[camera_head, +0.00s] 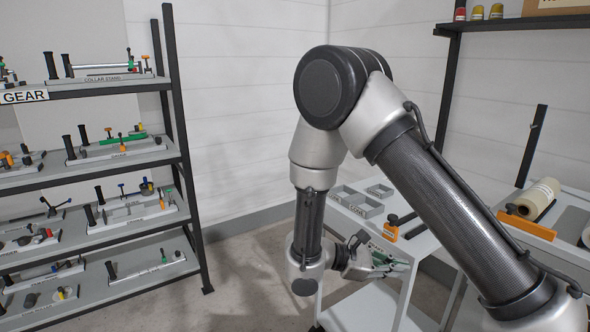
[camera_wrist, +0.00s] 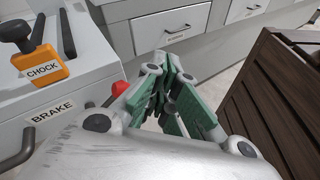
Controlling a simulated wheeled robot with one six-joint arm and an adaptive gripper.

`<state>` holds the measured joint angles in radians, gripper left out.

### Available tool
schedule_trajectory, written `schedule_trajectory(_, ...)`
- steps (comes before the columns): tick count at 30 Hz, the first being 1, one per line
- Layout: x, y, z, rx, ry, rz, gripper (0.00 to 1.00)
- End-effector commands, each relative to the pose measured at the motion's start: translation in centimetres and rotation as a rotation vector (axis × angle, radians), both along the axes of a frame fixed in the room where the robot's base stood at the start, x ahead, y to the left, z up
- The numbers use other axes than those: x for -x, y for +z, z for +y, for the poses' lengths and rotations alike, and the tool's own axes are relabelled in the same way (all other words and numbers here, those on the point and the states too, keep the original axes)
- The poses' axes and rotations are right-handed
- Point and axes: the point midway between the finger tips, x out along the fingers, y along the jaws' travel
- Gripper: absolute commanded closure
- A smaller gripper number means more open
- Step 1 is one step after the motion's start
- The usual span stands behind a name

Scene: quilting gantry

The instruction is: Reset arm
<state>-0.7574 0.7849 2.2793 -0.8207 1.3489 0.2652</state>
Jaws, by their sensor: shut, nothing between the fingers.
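My gripper (camera_head: 392,266) hangs at the end of my bent arm, low in front of the white table in the head view. In the wrist view my gripper (camera_wrist: 172,95) has its green-padded fingers together with nothing between them. Beyond the fingers is a floor and a row of drawers. My arm covers part of the table and the wall behind it.
A grey shelf rack (camera_head: 120,165) with tool trays stands at the left. The table (camera_head: 425,240) carries grey bins (camera_head: 358,202) and an orange chock, which shows in the wrist view (camera_wrist: 38,62). A brown slatted crate (camera_wrist: 270,105) stands right of the fingers; drawers (camera_wrist: 172,24) lie ahead.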

Motion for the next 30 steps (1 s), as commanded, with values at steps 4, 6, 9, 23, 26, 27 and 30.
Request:
schedule_trajectory(4,1.3,5.6,-3.6,-0.208,-0.226,-0.114,1.0)
schedule_trajectory(6,2.3,7.7,-5.0,-0.306,-0.321,-0.169,1.0)
schedule_trajectory(9,4.0,10.5,-6.9,-0.447,-0.447,-0.257,1.0)
schedule_trajectory(23,13.0,20.0,-11.4,-1.096,-0.837,-0.799,1.0)
schedule_trajectory(26,14.4,21.4,-11.5,-1.206,-0.866,-0.918,1.0)
schedule_trajectory(27,14.9,21.8,-11.5,-1.241,-0.872,-0.957,1.0)
schedule_trajectory(30,15.7,22.6,-11.5,-1.306,-0.879,-1.035,1.0)
